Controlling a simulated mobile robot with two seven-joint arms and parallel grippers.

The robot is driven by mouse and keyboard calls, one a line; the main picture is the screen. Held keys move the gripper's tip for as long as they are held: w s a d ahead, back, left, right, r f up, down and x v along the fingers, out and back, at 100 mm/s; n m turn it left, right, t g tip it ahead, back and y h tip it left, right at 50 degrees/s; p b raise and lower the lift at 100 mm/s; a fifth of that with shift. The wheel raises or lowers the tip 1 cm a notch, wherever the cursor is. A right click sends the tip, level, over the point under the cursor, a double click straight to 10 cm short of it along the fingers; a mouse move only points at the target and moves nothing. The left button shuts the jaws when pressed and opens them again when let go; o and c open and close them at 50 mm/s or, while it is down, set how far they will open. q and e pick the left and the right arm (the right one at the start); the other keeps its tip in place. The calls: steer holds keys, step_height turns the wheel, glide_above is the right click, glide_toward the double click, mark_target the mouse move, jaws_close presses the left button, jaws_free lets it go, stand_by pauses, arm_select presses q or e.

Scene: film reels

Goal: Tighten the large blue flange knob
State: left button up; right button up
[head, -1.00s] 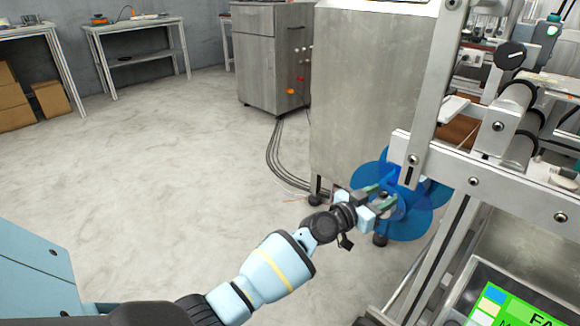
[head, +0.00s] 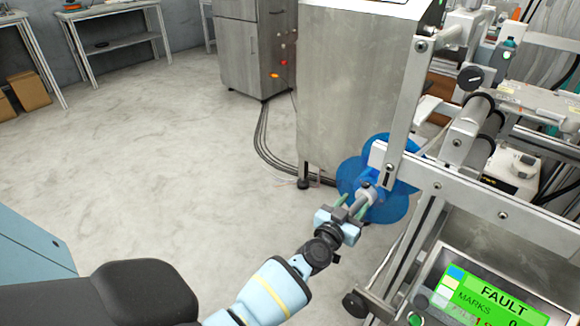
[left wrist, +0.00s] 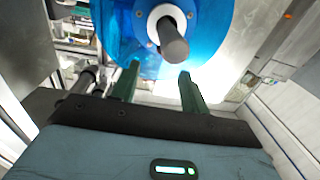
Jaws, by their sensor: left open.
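The large blue flange (head: 404,204) has rounded lobes and is mounted on the left side of the machine frame. In the left wrist view it appears as a shiny blue disc (left wrist: 118,30) with a white collar and a grey spindle (left wrist: 173,42) at its middle. My left gripper (head: 351,206) is just in front of the flange, at its lower left in the head view. Its green fingers (left wrist: 158,88) are apart, with nothing held between them. The spindle end appears above and between the fingers in the wrist view; I cannot tell any contact. My right gripper is not in view.
The machine's metal frame (head: 470,208) and rollers stand right of the flange. A green screen (head: 487,300) reads FAULT. A steel cabinet (head: 350,90) stands behind the flange, with cables (head: 262,140) on the floor. The floor to the left is open.

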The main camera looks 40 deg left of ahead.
arm_select(q)
steer(key=s+r+n+p, duration=0.4)
steer(key=s+n+p, duration=0.3)
steer(key=s+n, duration=0.4)
steer(key=s+r+n+g+y+p, duration=0.1)
steer(key=s+r+n+p, duration=0.4)
steer(key=s+n+p, duration=0.3)
steer(key=s+n, duration=0.3)
steer(key=shift+a+n, duration=0.2)
steer(key=shift+n, duration=0.1)
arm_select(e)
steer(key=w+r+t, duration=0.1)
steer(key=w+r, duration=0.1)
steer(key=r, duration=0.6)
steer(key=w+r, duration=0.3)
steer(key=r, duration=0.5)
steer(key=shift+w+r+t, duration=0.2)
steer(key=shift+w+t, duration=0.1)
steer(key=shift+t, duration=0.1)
arm_select(q)
steer(key=shift+s, duration=0.1)
